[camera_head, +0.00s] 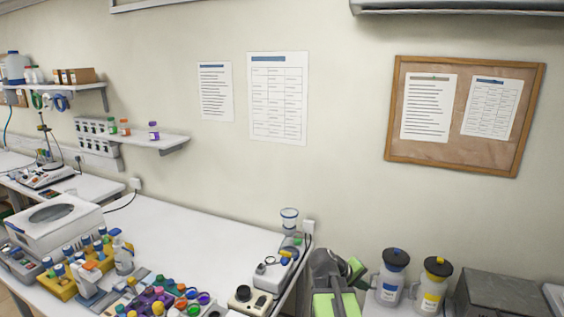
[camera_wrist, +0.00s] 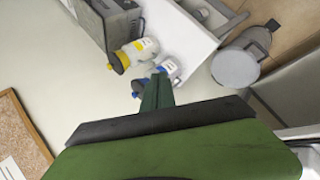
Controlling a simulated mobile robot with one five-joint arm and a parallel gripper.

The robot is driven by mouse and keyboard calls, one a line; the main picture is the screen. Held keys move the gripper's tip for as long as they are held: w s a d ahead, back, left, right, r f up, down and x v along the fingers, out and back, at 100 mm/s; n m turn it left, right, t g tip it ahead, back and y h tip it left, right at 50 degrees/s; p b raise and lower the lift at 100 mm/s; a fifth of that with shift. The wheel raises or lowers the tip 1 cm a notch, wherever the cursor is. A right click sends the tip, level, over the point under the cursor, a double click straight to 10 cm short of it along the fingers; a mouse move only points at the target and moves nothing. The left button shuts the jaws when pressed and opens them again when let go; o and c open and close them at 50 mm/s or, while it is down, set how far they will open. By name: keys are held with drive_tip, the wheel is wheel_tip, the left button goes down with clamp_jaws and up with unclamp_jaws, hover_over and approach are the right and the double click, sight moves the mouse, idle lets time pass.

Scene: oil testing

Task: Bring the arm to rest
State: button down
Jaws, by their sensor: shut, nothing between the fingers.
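My gripper (camera_wrist: 158,88) shows in the wrist view as a dark green pair of fingers pressed together, with nothing between them. It points away from the wrist camera, toward the side with the two capped bottles. In the head view my green and dark grey arm (camera_head: 335,285) is folded at the bottom, right of the long white bench. The fingertips cannot be made out clearly there. The arm stands clear of the bench top, just left of the bottles.
A blue-capped bottle (camera_head: 390,278) and a yellow-capped bottle (camera_head: 432,285) stand right of my arm, beside a grey metal box (camera_head: 500,293). The white bench (camera_head: 190,235) holds a small instrument (camera_head: 272,275) near its right end and several coloured-cap vials. A corkboard (camera_head: 460,163) hangs on the wall.

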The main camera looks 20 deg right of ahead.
drive_tip(key=w+a+f+n+t+y, duration=0.1)
drive_tip(key=w+a+f, duration=0.15)
drive_tip(key=a, duration=0.55)
drive_tip(key=w+a+f+y, duration=0.1)
drive_tip(key=w+a+y, duration=0.15)
drive_tip(key=a, duration=0.45)
drive_tip(key=s+a+f+y, duration=0.2)
drive_tip(key=a, duration=0.9)
drive_tip(key=s+a+f+g+y, duration=0.1)
drive_tip(key=a+f+y, duration=0.1)
drive_tip(key=a, duration=0.9)
drive_tip(key=shift+s+a+y, duration=0.3)
drive_tip(key=shift+s+y, duration=0.05)
drive_tip(key=shift+y, duration=0.5)
drive_tip(key=shift+d, duration=0.1)
